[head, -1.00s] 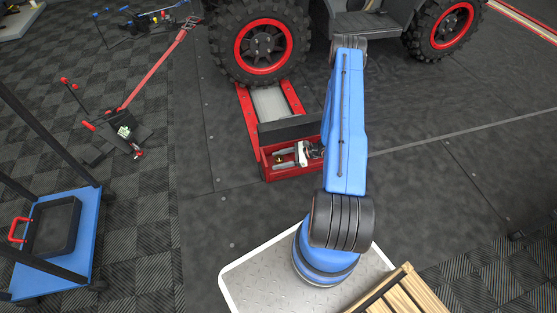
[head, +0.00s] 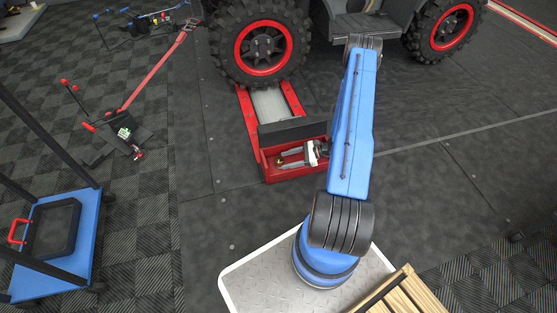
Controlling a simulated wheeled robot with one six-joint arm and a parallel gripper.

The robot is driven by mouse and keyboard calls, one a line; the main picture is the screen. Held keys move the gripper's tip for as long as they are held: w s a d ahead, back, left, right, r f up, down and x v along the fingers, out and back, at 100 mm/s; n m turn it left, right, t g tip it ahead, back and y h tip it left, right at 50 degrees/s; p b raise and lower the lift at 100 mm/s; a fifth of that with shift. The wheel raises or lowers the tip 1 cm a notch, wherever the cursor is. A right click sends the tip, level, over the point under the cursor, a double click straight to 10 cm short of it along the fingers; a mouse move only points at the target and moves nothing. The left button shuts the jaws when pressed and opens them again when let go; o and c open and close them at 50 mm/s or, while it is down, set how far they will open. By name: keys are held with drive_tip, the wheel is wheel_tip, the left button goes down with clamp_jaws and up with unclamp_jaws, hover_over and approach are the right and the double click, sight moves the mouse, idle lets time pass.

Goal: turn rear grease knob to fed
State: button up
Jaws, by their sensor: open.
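The roller unit (head: 244,108) is red with a grey plate, under the vehicle's near tyre. At its front is a red box (head: 290,177) with a dark panel (head: 292,129) standing behind it. A small brass-coloured spot (head: 280,161) shows inside the box; it may be the grease knob, but its setting is too small to read. My gripper (head: 287,160) is open, low over the box, its fingers pointing left towards this spot. I cannot tell whether they touch it. My arm hides the area right of the box.
The vehicle's red-rimmed wheels (head: 259,47) stand behind the box. A blue cart (head: 80,240) with a black case (head: 50,228) is at left. The dark floor left of the box is clear.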

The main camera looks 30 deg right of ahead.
drive_tip(key=v, duration=1.5)
idle(1.3)
drive_tip(key=shift+w, duration=0.1)
drive_tip(key=v, duration=1.7)
drive_tip(key=shift+d+r, duration=0.15)
drive_tip(key=shift+r, duration=0.05)
approach(281, 159)
drive_tip(key=x, duration=1)
drive_tip(key=shift+w+a+f, duration=0.15)
drive_tip(key=shift+a, duration=0.2)
drive_tip(key=c, duration=1.1)
